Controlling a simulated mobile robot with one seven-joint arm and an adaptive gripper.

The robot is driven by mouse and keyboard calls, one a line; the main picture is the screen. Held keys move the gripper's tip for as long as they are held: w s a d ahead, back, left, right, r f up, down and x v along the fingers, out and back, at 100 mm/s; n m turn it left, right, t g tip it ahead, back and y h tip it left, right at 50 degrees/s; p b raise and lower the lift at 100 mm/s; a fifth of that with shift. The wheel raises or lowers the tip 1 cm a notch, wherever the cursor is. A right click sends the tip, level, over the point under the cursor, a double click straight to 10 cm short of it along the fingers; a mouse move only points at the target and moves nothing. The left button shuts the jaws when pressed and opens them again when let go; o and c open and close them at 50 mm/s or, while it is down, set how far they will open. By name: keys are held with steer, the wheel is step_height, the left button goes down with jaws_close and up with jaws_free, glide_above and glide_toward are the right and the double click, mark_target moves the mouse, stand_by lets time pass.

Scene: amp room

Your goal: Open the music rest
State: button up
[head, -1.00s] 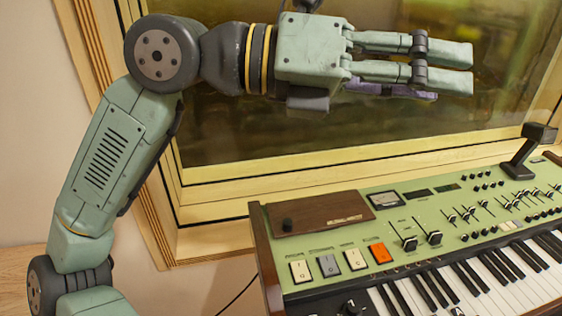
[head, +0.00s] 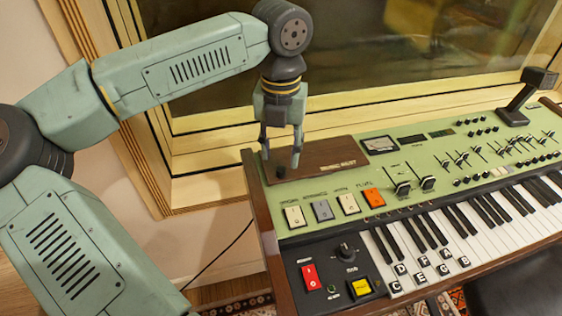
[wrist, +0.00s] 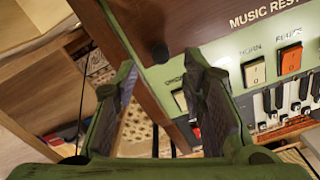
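The music rest (head: 335,158) is a brown wooden panel labelled "MUSIC REST", lying flat at the left end of the green keyboard's top. It also shows in the wrist view (wrist: 205,22). A small black knob (head: 280,172) stands near its left front part and appears in the wrist view (wrist: 160,52) between the fingertips, with gaps on both sides. My gripper (head: 281,158) points down over the left part of the panel. Its fingers are apart and empty, one on each side of the knob. How far the tips are above the panel is hard to tell.
Several switches (head: 322,209) and sliders (head: 410,184) lie in front of and right of the panel. A black lamp-like piece (head: 524,95) rises at the keyboard's far right. A framed window (head: 340,105) stands close behind the keyboard.

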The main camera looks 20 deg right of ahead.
mark_target(281, 169)
steer(key=shift+f, duration=2.3)
steer(key=shift+c, duration=0.2)
jaws_close()
